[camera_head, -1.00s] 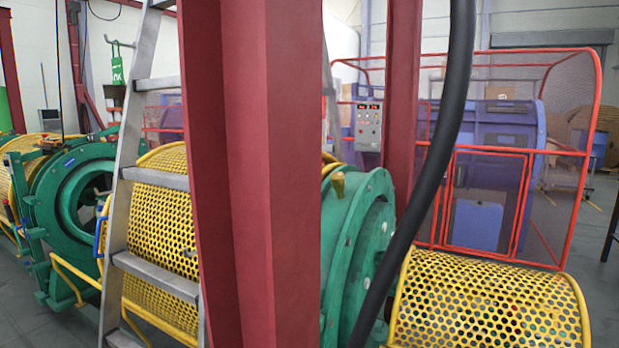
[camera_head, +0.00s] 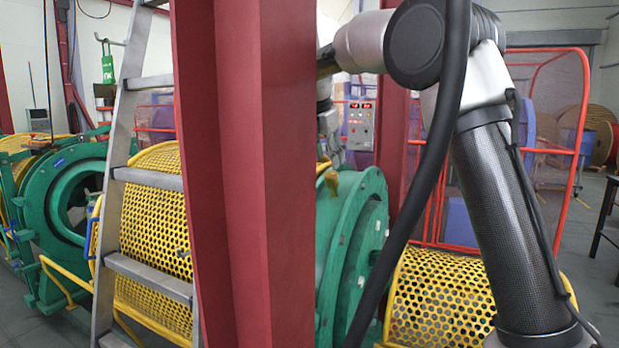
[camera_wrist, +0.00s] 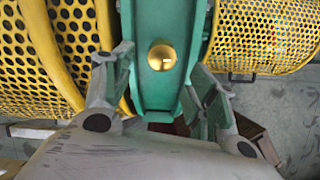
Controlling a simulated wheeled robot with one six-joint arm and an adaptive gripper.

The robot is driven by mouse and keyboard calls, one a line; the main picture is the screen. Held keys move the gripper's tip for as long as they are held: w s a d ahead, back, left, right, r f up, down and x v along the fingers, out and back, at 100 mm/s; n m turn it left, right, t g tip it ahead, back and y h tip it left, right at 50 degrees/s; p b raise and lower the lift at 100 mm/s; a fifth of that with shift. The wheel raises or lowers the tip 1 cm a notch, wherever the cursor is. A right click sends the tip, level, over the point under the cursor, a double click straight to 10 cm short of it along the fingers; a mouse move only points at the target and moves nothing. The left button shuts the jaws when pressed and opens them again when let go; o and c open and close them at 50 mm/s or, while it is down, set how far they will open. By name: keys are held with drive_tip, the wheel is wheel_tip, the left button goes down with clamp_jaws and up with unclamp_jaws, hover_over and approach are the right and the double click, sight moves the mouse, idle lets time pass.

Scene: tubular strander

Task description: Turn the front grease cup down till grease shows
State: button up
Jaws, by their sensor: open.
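The brass grease cup (camera_head: 331,182) stands on top of the green bearing housing (camera_head: 352,235), just right of the red column. In the wrist view the cup (camera_wrist: 162,56) shows from above as a round brass cap on the green housing (camera_wrist: 148,98). My gripper (camera_head: 336,158) is above the cup in the head view, partly hidden by the column. In the wrist view my gripper (camera_wrist: 160,68) is open, with one finger on each side of the cup and gaps between. I see no grease at the cup.
A red column (camera_head: 245,170) and a black hose (camera_head: 425,170) cut across the head view. Yellow mesh guards (camera_head: 440,295) lie on both sides of the housing. A ladder (camera_head: 118,180) stands left. A control box (camera_head: 361,125) is behind.

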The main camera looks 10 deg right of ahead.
sight(330, 173)
drive_tip(key=x, duration=0.7)
drive_tip(key=shift+d+f, duration=0.2)
drive_tip(key=c, duration=1)
